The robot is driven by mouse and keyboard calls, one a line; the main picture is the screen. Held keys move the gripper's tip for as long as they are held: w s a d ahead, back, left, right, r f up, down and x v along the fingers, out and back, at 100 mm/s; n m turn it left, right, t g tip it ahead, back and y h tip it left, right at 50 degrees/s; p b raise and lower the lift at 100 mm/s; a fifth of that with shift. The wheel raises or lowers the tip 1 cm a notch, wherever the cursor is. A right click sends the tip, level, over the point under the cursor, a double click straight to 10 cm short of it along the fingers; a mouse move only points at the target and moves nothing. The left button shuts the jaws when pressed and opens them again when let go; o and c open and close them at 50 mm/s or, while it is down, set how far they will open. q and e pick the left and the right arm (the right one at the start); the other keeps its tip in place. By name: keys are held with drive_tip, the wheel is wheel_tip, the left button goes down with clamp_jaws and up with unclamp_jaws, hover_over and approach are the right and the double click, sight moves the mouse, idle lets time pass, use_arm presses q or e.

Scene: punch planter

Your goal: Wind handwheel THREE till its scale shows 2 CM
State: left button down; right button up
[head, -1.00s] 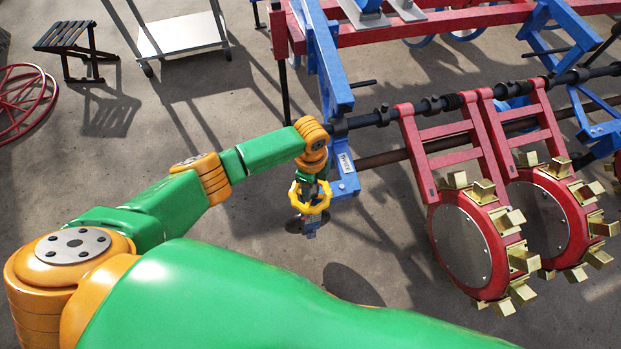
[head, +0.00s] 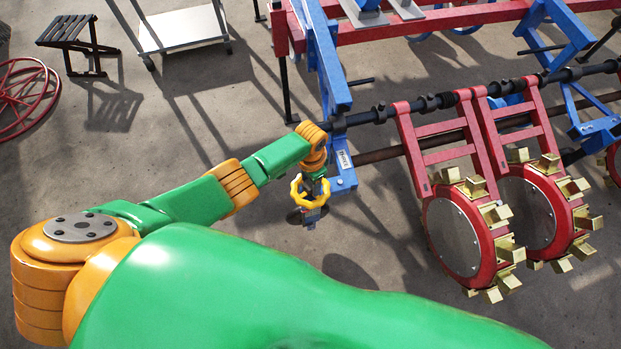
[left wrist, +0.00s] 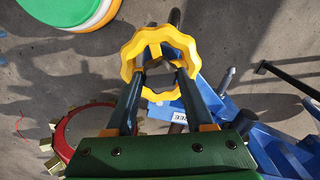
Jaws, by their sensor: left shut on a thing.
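A yellow scalloped handwheel (head: 297,189) sits at the lower end of the blue bracket, left of the red wheels. In the left wrist view the handwheel (left wrist: 166,36) fills the upper middle. My left gripper (left wrist: 162,72) is shut on it, with its two dark fingers reaching to the ring. In the head view my left gripper (head: 313,180) is above the handwheel and partly covers it. A white label (head: 343,160) is on the blue bracket beside it; in the left wrist view the label (left wrist: 172,112) is partly hidden. I cannot read a scale. My right gripper is out of view.
Red wheels with brass cups (head: 453,236) hang from the dark bar to the right. The blue frame (head: 328,65) rises behind the handwheel. A stool (head: 78,40), a trolley (head: 178,30) and a red spoked wheel (head: 22,95) stand far left. Floor in between is clear.

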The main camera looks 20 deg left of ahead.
sight(310, 184)
use_arm(q)
drive_tip(key=n+p, duration=0.1)
drive_tip(key=n, duration=0.4)
drive_tip(key=shift+n, duration=0.3)
drive_tip(key=n, duration=0.6)
drive_tip(key=shift+p, duration=0.35)
drive_tip(key=n, duration=0.6)
drive_tip(key=shift+n, duration=0.3)
drive_tip(key=n, duration=0.6)
drive_tip(key=shift+w, duration=0.1)
drive_tip(key=shift+n, duration=0.3)
drive_tip(key=shift+c, duration=1.4)
unclamp_jaws()
wheel_tip(310, 184, up, 7)
drive_tip(key=p, duration=0.6)
drive_tip(key=shift+a+r+p, duration=0.1)
drive_tip(key=shift+r+p, duration=0.1)
drive_tip(key=shift+p, duration=0.15)
drive_tip(key=shift+f, duration=0.15)
